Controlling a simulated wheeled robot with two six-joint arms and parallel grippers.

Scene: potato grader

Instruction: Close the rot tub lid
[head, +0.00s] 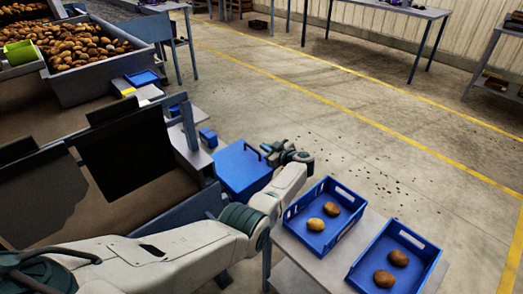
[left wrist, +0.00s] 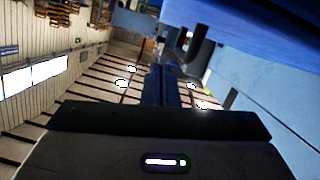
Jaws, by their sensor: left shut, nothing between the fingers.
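The blue rot tub (head: 238,186) stands beside the grader, left of my left forearm. Its blue lid (head: 236,160) looks flat across the top in the head view; I cannot tell whether it is fully seated. My left gripper (head: 267,150) is at the lid's far right edge, its fingers shut and empty. In the left wrist view the shut fingers (left wrist: 161,82) point away, with a broad blue surface (left wrist: 260,28) close at the upper right. A dark curved piece (left wrist: 197,50) shows near that surface; contact with the fingers is unclear. My right gripper is out of view.
Two blue crates, the left one (head: 337,242) and the right one (head: 357,270), hold potatoes on a grey table (head: 300,262) at lower right. The grader (head: 130,160) with its dark panels borders the tub on the left.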

